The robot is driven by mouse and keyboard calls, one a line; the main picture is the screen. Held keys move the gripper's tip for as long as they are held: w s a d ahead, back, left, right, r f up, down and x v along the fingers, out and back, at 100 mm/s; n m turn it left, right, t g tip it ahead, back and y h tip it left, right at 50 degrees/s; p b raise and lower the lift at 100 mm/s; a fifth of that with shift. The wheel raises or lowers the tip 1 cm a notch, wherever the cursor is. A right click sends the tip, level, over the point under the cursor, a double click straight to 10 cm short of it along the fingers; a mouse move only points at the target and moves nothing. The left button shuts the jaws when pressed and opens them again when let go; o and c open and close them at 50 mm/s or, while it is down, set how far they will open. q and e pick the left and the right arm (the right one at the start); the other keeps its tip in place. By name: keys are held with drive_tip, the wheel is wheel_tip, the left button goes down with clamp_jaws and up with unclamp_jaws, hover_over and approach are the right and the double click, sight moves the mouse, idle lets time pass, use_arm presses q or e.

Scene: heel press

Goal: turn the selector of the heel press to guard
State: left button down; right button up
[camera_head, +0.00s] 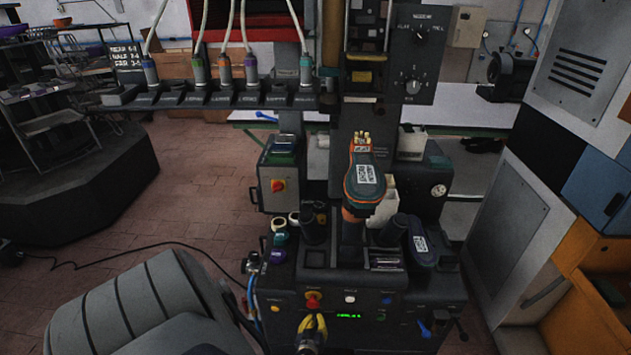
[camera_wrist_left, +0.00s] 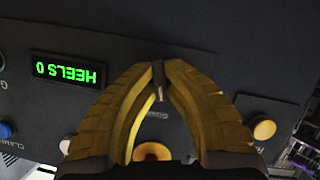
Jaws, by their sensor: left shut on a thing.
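The heel press (camera_head: 340,280) stands in the middle of the head view, with its dark front panel toward me. My left gripper (camera_head: 313,319) has yellow fingers and is at the lower front of this panel, just below a red button. In the left wrist view, which sees the panel upside down, the gripper (camera_wrist_left: 160,78) is shut on a small dark selector knob (camera_wrist_left: 161,92). The fingers hide most of the knob and its labels, so I cannot tell which position it points to. My right gripper is not in view.
The red button (camera_head: 313,298) on a yellow base sits close to the fingers. A green display (camera_wrist_left: 68,70) reads HEELS 0. A yellow button (camera_wrist_left: 264,129) is beside the gripper. A blue handle (camera_head: 425,330) is at the panel's right.

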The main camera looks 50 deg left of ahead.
use_arm(q)
drive_tip(key=shift+m+g+y, duration=0.4)
drive_tip(key=shift+m+g, duration=0.1)
drive_tip(key=shift+m, duration=0.5)
drive_tip(key=c, duration=1.5)
unclamp_jaws()
drive_tip(key=shift+o, duration=0.2)
